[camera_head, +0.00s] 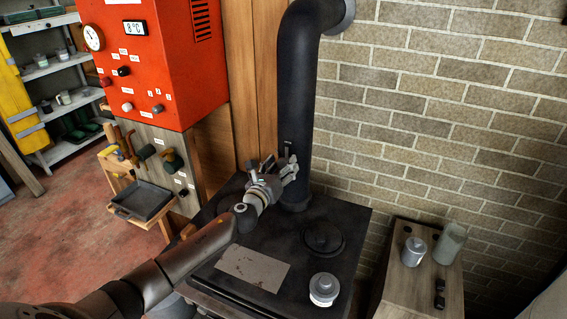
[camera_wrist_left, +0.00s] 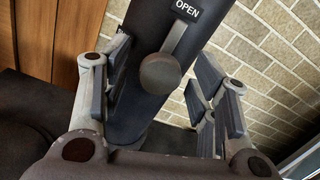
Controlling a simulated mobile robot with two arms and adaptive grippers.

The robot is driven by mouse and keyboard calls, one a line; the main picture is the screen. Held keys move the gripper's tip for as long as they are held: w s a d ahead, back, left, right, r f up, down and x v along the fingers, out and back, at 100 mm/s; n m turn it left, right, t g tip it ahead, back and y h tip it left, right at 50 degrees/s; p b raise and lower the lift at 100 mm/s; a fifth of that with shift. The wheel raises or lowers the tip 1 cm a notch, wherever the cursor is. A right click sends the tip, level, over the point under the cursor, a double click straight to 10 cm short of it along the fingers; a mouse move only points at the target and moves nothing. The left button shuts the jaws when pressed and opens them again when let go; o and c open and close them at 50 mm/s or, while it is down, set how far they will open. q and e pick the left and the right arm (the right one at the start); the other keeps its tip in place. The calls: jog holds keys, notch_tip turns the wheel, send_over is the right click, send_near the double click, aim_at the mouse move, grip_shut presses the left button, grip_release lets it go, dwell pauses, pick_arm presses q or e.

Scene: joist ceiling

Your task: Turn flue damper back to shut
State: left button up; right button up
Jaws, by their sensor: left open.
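The black flue pipe (camera_head: 299,100) rises from the back of the dark stove top in the head view. In the left wrist view the pipe (camera_wrist_left: 125,125) carries the damper handle, a grey lever (camera_wrist_left: 174,38) with a round brown knob (camera_wrist_left: 160,73), below a label reading OPEN (camera_wrist_left: 187,9). My left gripper (camera_head: 290,163) is at the lower part of the pipe. In the left wrist view its open fingers (camera_wrist_left: 158,88) stand on either side of the knob, with gaps on both sides. My right gripper is in neither view.
The stove top (camera_head: 213,223) holds a grey lidded pot (camera_head: 323,289), a round dark lid (camera_head: 323,238) and a flat plate (camera_head: 252,268). A red control cabinet (camera_head: 160,75) stands left. A wooden stand (camera_head: 401,292) with a canister (camera_head: 413,251) and jar (camera_head: 449,243) is right.

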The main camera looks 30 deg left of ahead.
pick_arm(q)
jog(key=shift+w, duration=0.8)
jog(key=c, duration=1)
